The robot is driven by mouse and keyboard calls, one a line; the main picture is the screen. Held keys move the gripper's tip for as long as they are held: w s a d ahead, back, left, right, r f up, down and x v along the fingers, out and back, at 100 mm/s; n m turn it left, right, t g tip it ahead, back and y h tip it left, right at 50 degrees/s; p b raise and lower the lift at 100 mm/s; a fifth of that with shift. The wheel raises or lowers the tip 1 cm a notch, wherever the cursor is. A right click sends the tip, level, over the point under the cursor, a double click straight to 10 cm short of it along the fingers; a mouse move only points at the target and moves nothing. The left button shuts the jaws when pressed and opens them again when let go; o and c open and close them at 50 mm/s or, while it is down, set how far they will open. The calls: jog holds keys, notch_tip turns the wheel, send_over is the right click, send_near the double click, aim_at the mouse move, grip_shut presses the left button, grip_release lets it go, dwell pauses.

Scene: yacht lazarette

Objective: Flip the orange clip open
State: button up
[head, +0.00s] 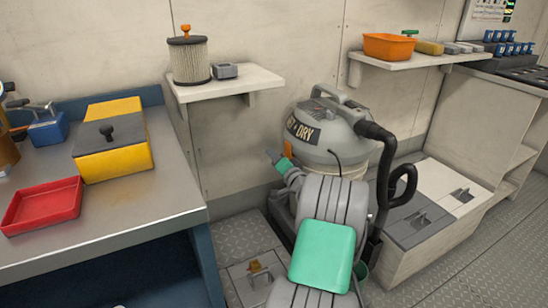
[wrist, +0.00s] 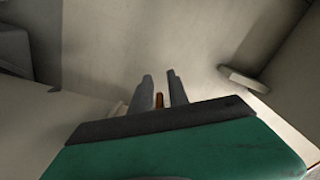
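The orange clip (head: 288,148) is a small orange patch on the side of the grey wet-and-dry vacuum (head: 325,140), below its dark label. It is partly hidden by my arm. My gripper (head: 269,154) is just left of it, with its fingers pointing up and left. In the wrist view, the two dark fingers (wrist: 162,88) stand parted. A small orange-brown piece (wrist: 159,100) shows in the gap between them, low near the green wrist body. I cannot tell whether it is the clip or whether the fingers touch it.
A wall shelf (head: 240,82) with a pleated filter (head: 189,60) is above and left. A metal workbench (head: 150,222) with a yellow box (head: 118,155) and red tray (head: 42,207) stands left. The vacuum's black hose (head: 388,150) is right of my arm. A floor hatch (head: 238,287) lies below.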

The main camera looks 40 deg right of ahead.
grip_shut()
jog(key=shift+r, duration=0.1)
dwell(1.0)
